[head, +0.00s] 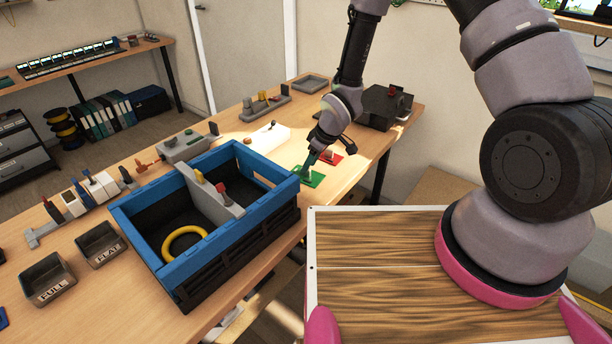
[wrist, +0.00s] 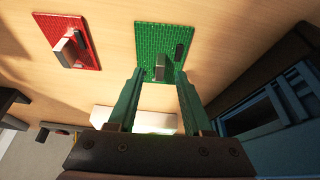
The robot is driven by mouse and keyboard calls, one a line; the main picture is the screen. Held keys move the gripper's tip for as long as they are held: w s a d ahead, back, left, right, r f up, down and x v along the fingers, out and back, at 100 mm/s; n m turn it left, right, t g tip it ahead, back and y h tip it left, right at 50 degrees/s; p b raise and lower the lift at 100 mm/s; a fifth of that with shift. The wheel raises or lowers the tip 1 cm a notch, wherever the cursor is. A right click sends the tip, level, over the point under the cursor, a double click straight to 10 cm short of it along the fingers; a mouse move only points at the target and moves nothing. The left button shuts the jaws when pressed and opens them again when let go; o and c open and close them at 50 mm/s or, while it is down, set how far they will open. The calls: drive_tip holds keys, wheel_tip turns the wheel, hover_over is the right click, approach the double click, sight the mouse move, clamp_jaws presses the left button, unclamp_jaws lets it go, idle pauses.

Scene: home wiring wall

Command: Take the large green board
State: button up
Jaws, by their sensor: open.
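The large green board (wrist: 160,38) lies flat on the wooden table, with a small upright grey block (wrist: 160,68) on it and a dark patch near one edge. In the head view the green board (head: 312,180) is partly hidden under my gripper. My gripper (wrist: 158,78) is open, its two green fingers pointing at the board with the grey block between their tips in the picture. I cannot tell whether the fingers touch the block. In the head view my gripper (head: 308,165) is low over the board.
A smaller red board (wrist: 72,42) with its own grey block lies beside the green one. A blue-rimmed crate (head: 228,245) with a yellow ring stands close to the left in the head view.

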drive_tip(key=x, duration=0.2)
drive_tip(key=shift+w+f, duration=0.1)
drive_tip(key=shift+f, duration=0.15)
clamp_jaws()
